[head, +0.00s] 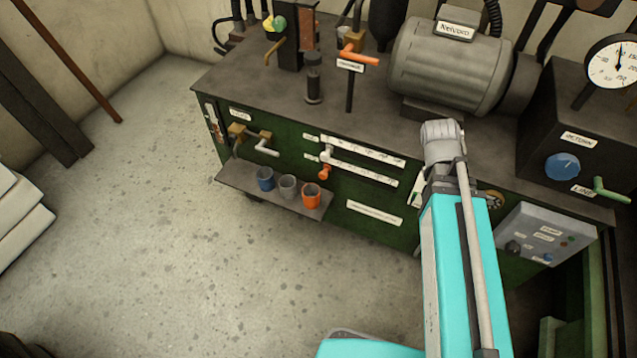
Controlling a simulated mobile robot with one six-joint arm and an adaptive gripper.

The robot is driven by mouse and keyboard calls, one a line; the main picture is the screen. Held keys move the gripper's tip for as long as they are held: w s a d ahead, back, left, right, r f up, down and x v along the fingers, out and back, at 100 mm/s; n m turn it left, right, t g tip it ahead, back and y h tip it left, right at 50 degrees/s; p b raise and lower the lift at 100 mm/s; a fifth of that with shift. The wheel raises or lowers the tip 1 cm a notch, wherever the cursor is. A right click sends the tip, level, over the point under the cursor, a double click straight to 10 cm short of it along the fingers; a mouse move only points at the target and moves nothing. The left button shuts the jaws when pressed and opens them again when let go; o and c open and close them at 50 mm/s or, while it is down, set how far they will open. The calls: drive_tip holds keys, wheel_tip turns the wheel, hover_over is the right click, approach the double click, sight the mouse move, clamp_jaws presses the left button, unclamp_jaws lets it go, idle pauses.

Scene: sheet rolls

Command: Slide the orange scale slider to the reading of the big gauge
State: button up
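The orange slider (323,173) sits at the left end of the lower white scale strip (366,176) on the green bench front. A white slider (326,153) sits just above it, at the left end of the upper scale strip (372,153). The scale marks are too small to read. The big gauge (606,73) is at the upper right, partly cut off by the picture edge. Its needle points nearly straight up; its numbers are hard to read. My arm rises in front of the bench, right of the scales. My gripper does not show.
A shelf (231,184) with blue, grey and orange cups juts out left of the scales. A motor (447,66) and an orange-handled valve (359,54) stand on the bench top (250,84). A grey control box (545,235) is at right. The floor (180,240) at left is clear.

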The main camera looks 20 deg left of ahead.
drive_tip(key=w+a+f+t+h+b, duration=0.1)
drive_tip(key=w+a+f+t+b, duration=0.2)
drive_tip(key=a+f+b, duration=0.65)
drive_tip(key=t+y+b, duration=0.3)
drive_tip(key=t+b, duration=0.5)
drive_tip(key=b, duration=1.5)
approach(322, 176)
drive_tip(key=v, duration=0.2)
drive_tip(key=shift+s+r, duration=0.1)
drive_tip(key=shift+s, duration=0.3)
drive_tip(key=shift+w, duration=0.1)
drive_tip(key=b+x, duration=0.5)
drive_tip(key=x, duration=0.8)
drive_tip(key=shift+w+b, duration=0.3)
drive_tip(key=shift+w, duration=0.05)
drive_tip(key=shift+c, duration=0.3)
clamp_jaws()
